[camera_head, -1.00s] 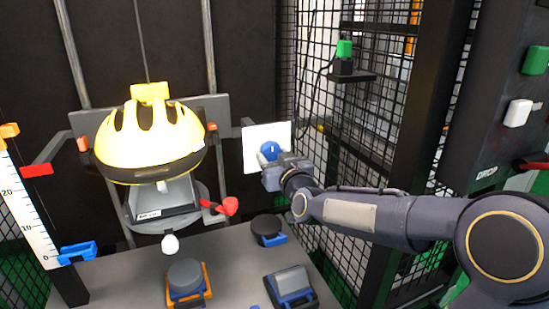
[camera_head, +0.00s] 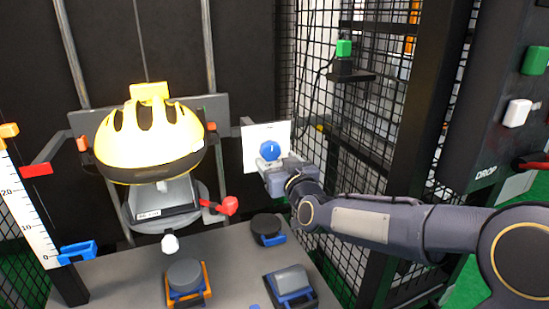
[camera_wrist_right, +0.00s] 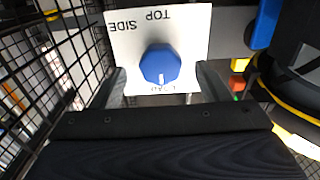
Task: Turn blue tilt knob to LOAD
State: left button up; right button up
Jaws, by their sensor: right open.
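The blue tilt knob (camera_head: 270,150) sits on a white plate (camera_head: 252,134) right of the helmet. In the right wrist view the faceted knob (camera_wrist_right: 160,64) has a white pointer mark at its lower edge, facing a partly hidden label. The plate (camera_wrist_right: 122,45) there carries the words TOP and SIDE, seen upside down. My right gripper (camera_head: 276,167) is open just below the knob in the head view. My left gripper is out of view.
A yellow helmet (camera_head: 150,139) hangs left of the plate, with a red-handled lever (camera_head: 229,205) below it. Black wire mesh (camera_head: 313,100) stands close to the right of the plate. Several dark blocks, including a round one (camera_head: 185,275), sit on the grey base below.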

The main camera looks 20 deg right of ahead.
jog(key=s, duration=0.5)
jog(key=shift+s+a, duration=0.1)
jog(key=shift+a, duration=0.05)
jog(key=s+a+f+g+y, duration=0.25)
jog(key=s+f+g, duration=0.2)
jog(key=s, duration=0.45)
jog(key=s+a+f+m+g+y, duration=0.1)
jog(key=s+a+f+g, duration=0.25)
jog(key=s+f, duration=0.4)
jog(key=s+a+f+g+y, duration=0.15)
jog(key=s+f+g, duration=0.25)
jog(key=s, duration=0.7)
notch_tip(320, 180, up, 25)
jog(key=p, duration=2.5)
jog(key=shift+f, duration=0.15)
jog(key=shift+o, duration=0.2)
jog(key=shift+a, duration=0.1)
